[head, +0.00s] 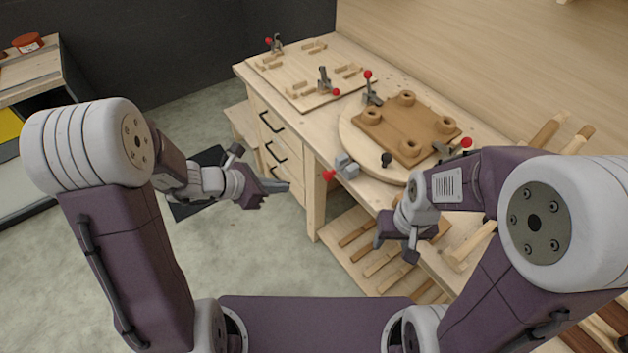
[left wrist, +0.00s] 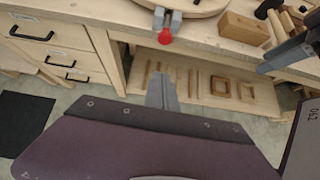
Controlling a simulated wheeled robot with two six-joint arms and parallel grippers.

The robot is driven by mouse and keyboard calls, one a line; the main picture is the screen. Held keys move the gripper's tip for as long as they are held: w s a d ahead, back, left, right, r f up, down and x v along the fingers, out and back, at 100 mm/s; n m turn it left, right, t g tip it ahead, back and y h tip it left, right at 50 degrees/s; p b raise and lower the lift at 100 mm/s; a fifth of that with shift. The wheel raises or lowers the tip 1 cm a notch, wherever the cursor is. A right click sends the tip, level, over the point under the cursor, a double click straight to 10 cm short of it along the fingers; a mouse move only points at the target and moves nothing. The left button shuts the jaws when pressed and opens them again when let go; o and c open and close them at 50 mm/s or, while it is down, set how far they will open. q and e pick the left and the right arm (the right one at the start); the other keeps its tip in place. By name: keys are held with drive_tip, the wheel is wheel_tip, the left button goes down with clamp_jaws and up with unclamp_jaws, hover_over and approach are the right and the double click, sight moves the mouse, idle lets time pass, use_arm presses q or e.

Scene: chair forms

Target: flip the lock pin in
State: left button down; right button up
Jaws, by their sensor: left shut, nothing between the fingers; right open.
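The lock pin appears to be the part with a red ball knob (head: 328,175) at a grey block (head: 346,165), at the front edge of the round wooden turntable (head: 358,144). In the left wrist view the red knob (left wrist: 165,38) hangs at the bench edge below the grey block (left wrist: 168,17). My left gripper (head: 284,187) is shut and empty, left of the knob and apart from it; its fingers (left wrist: 161,82) also show in the left wrist view. My right gripper (head: 393,247) is open and empty, in front of the bench edge, lower right of the knob.
A brown form board (head: 408,128) with several round pegs lies on the turntable, with red-knobbed clamps and a black knob (head: 386,160) around it. A flat jig board (head: 305,72) lies behind. Drawers (head: 272,125) and a lower shelf with wood parts (head: 365,250) are below. Floor at left is mostly free.

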sight(324, 175)
use_arm(q)
drive_tip(key=w+d+f, duration=0.5)
drive_tip(key=w+d, duration=0.1)
drive_tip(key=d, duration=0.3)
drive_tip(key=shift+w, duration=0.15)
drive_tip(key=shift+f, duration=0.15)
drive_tip(key=shift+w+d, duration=0.8)
drive_tip(key=shift+d, duration=0.35)
drive_tip(key=shift+a+b, duration=0.1)
drive_tip(key=shift+b, duration=0.2)
